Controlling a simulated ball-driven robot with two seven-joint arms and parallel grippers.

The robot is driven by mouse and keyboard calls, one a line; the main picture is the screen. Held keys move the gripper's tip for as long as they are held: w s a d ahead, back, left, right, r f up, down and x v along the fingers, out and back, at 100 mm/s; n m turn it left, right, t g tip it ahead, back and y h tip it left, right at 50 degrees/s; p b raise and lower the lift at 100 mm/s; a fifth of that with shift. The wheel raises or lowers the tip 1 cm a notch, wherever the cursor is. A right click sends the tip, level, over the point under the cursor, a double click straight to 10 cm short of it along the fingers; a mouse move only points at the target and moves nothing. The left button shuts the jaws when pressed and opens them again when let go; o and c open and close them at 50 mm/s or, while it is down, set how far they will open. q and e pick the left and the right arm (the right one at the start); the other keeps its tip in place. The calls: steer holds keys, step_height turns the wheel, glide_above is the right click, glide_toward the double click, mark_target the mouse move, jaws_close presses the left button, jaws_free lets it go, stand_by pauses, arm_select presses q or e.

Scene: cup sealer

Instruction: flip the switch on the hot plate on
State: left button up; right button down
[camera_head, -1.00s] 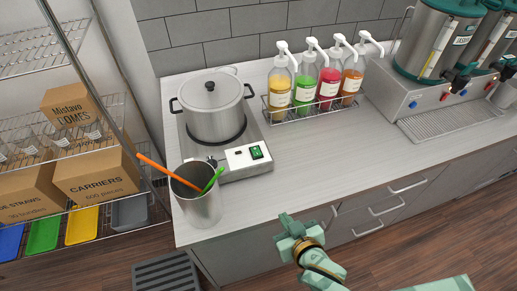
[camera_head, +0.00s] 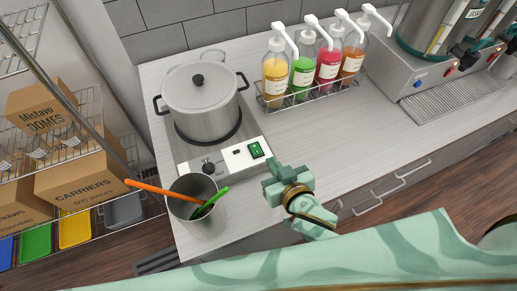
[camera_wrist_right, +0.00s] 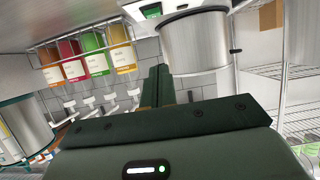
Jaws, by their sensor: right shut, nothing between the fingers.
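The hot plate (camera_head: 178,153) stands on the counter with a pot (camera_head: 202,98) on its burner. Its front panel carries a black knob and a green switch (camera_head: 256,150); the switch's position is too small to tell. My right gripper (camera_head: 272,180) is shut and empty, just in front of the switch and slightly right of it, apart from it as far as I can tell. In the right wrist view, upside down, the green switch (camera_wrist_right: 152,12) shows at the top edge beyond the gripper fingers (camera_wrist_right: 158,88), beside the pot (camera_wrist_right: 195,45). My left gripper is not in view.
A metal cup (camera_head: 203,222) with an orange and a green utensil stands in front of the hot plate, left of my right gripper. A rack of pump bottles (camera_head: 310,92) stands behind right. The counter (camera_head: 350,130) right of the hot plate is clear.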

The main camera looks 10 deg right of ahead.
glide_above(260, 161)
steer(key=w, duration=0.1)
step_height(260, 161, down, 4)
steer(key=shift+r, duration=0.1)
steer(key=f, duration=0.1)
steer(key=f+b, duration=0.1)
steer(key=f, duration=0.1)
steer(key=shift+s, duration=0.3)
steer(key=shift+s+f, duration=0.2)
steer(key=shift+f, duration=0.3)
